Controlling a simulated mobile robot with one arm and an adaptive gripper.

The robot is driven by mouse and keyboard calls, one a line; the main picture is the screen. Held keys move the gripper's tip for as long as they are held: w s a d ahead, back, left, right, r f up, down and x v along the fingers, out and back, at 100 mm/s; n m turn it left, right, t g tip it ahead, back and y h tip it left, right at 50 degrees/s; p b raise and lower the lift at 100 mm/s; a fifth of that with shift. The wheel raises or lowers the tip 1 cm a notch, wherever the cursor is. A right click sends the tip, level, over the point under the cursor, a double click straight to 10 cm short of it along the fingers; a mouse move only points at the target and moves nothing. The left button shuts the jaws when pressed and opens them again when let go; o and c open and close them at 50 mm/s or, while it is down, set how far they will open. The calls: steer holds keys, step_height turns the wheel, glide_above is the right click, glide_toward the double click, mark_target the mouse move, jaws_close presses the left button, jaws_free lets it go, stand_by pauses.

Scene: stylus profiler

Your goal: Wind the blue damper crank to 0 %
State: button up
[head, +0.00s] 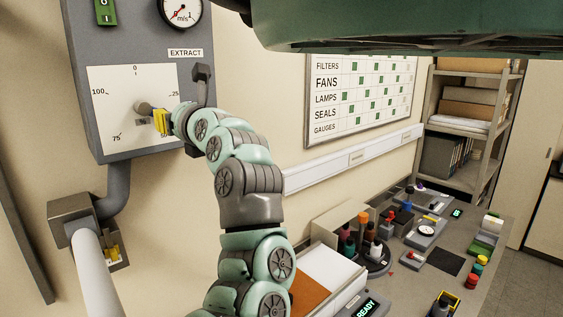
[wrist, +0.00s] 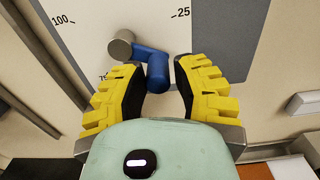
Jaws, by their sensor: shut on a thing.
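The blue damper crank (wrist: 158,70) has a round grey hub (wrist: 120,46) on a white dial plate (head: 108,85) of the grey EXTRACT panel. The crank's arm runs right and slightly down from the hub in the wrist view, below the 25 mark. My gripper (wrist: 160,85) has its yellow fingers on both sides of the blue handle, shut on it. In the head view my gripper (head: 161,122) covers most of the crank, right of and below the hub.
A round m/s gauge (head: 182,8) and a green switch plate (head: 105,11) are above the dial. A grey pipe (head: 117,185) runs down below the panel. A cluttered bench (head: 405,262) stands at right, under a wall chart (head: 361,88).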

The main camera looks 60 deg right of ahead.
steer(key=shift+r, duration=0.1)
steer(key=shift+d+r, duration=0.1)
steer(key=shift+r, duration=0.6)
steer(key=shift+r, duration=0.8)
steer(key=shift+a, duration=0.2)
steer(key=shift+w+a+r, duration=0.1)
steer(key=shift+a+r, duration=0.25)
steer(key=shift+r, duration=0.3)
